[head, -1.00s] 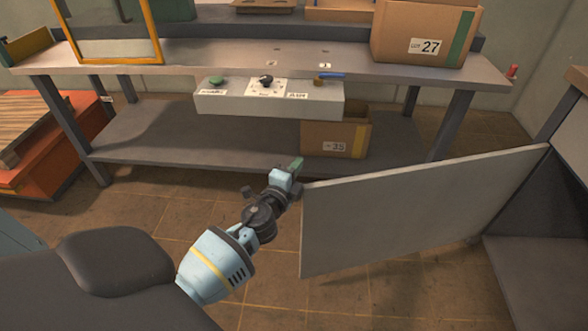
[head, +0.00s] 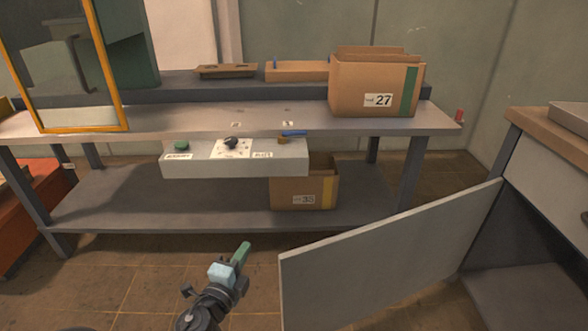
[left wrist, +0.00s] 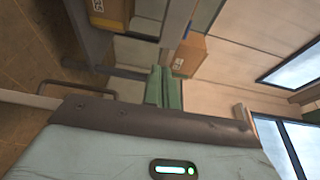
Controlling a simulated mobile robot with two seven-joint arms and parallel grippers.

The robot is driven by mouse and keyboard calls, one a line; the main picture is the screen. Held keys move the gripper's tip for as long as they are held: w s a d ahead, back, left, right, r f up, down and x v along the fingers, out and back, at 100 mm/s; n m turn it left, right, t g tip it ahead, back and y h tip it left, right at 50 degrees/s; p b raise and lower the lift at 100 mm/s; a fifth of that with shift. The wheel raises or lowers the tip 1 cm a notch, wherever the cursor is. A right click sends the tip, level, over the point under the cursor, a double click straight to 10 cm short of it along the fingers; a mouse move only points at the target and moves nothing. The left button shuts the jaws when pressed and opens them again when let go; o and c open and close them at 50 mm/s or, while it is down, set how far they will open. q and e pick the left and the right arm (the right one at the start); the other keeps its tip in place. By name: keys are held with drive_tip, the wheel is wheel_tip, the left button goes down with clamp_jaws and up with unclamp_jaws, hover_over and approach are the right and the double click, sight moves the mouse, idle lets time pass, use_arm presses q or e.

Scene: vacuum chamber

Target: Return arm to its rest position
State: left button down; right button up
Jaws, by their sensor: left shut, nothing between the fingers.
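My left gripper (head: 241,252) shows at the bottom of the head view, its green fingers closed together and pointing up and away. It holds nothing and is in the open floor space in front of the bench, left of a grey door panel. The closed green fingers also show in the left wrist view (left wrist: 164,88). Most of the left arm is below the head picture's edge. My right gripper is in neither view.
An open grey door panel (head: 385,262) stands close to the right of my left gripper. A bench (head: 215,119) ahead carries a control box (head: 200,167), a yellow-framed panel (head: 83,129) and carton 27 (head: 345,92). Carton 35 (head: 287,193) sits on its lower shelf (head: 150,200).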

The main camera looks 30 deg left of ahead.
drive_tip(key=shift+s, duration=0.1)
